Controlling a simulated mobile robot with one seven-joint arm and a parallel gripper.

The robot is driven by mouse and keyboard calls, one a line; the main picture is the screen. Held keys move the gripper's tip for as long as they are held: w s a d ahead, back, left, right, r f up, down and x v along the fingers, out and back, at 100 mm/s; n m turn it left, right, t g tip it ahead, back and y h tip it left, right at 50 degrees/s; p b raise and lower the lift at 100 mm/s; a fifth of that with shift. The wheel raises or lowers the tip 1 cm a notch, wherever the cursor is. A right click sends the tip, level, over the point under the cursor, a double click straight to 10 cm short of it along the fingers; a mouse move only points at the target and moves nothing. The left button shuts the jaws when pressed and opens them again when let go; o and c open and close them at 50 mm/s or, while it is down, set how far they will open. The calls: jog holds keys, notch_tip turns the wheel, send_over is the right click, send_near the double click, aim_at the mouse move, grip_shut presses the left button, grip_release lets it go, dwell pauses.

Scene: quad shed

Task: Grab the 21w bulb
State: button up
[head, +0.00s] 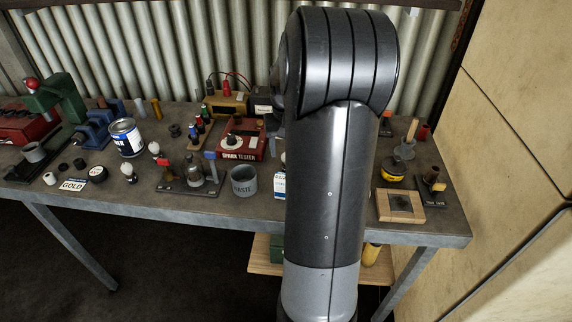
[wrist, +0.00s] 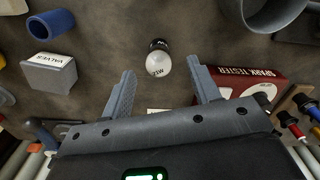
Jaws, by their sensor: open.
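A bulb (wrist: 158,62) with a white globe and a dark base lies or stands on the bench in the wrist view. My gripper (wrist: 161,75) is open and empty, with one finger on each side of the bulb's line and the bulb centred just beyond the tips. No finger visibly touches it. In the head view my arm hides the gripper and most of that spot. Two other pale bulbs, one at the front (head: 129,170) and one behind (head: 154,148), stand at the left.
The red spark tester (wrist: 245,85) is close beside the right finger. The grey waste pot (wrist: 272,12) is at upper right. A grey valves box (wrist: 50,72) and a blue ring (wrist: 51,23) lie left. Bare bench surrounds the bulb.

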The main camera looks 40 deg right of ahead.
jog(key=shift+d+f, duration=0.15)
jog(key=shift+f, duration=3)
jog(key=shift+c, duration=0.3)
jog(key=c, duration=1)
jog(key=shift+r, duration=0.1)
